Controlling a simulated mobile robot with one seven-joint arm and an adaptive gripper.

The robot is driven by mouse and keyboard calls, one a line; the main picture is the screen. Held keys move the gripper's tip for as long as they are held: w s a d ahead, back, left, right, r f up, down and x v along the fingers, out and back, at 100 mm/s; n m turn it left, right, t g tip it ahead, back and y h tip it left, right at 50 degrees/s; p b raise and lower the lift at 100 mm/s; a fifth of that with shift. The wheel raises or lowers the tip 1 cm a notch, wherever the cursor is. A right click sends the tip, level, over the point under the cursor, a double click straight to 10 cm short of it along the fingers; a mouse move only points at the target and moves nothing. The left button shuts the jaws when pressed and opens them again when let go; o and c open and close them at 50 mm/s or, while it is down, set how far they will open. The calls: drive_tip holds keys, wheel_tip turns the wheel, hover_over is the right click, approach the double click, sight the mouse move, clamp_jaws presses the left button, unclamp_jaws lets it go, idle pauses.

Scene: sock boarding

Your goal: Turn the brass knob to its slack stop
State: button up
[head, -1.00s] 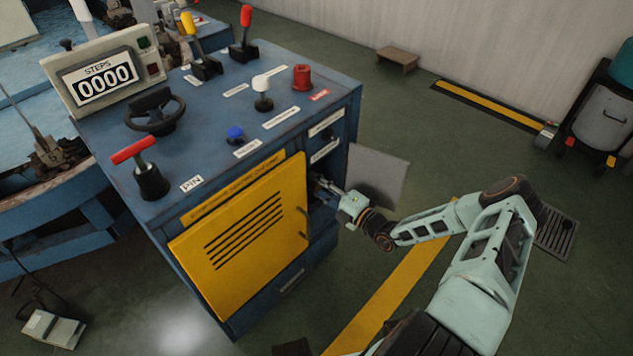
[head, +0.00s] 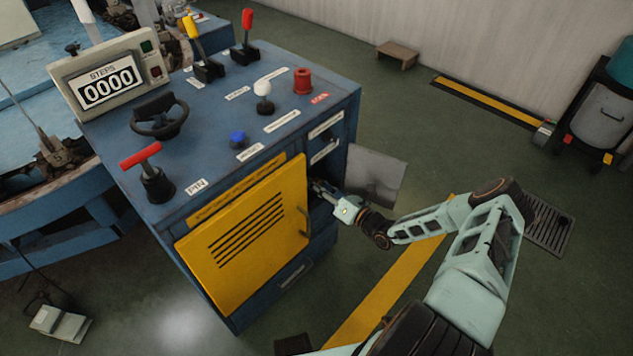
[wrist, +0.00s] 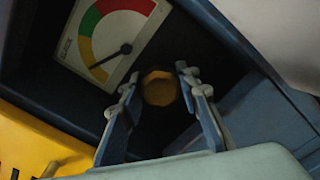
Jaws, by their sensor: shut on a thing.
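The brass knob (wrist: 160,88) is a faceted, dull gold knob inside the dark compartment, seen in the wrist view. My gripper (wrist: 172,82) has a finger on each side of it and is shut on it. In the head view my gripper (head: 322,190) reaches into the opening at the cabinet's right side, and the knob is hidden there. A dial gauge (wrist: 112,38) with red, green and yellow bands sits up and left of the knob. Its black needle points to the lower left, near the lower end of the coloured arc.
The yellow slotted door (head: 245,240) is left of the opening, and a grey panel (head: 375,176) stands out on its right. The blue console (head: 215,120) carries levers, buttons and a counter (head: 108,86) reading 0000.

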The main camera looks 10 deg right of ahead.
drive_tip(key=n+p, duration=0.1)
drive_tip(key=n, duration=0.3)
drive_tip(key=shift+n, duration=0.3)
drive_tip(key=shift+n+p, duration=0.6)
drive_tip(key=shift+n, duration=1.3)
drive_tip(key=o, duration=1.2)
drive_tip(key=v, duration=1.2)
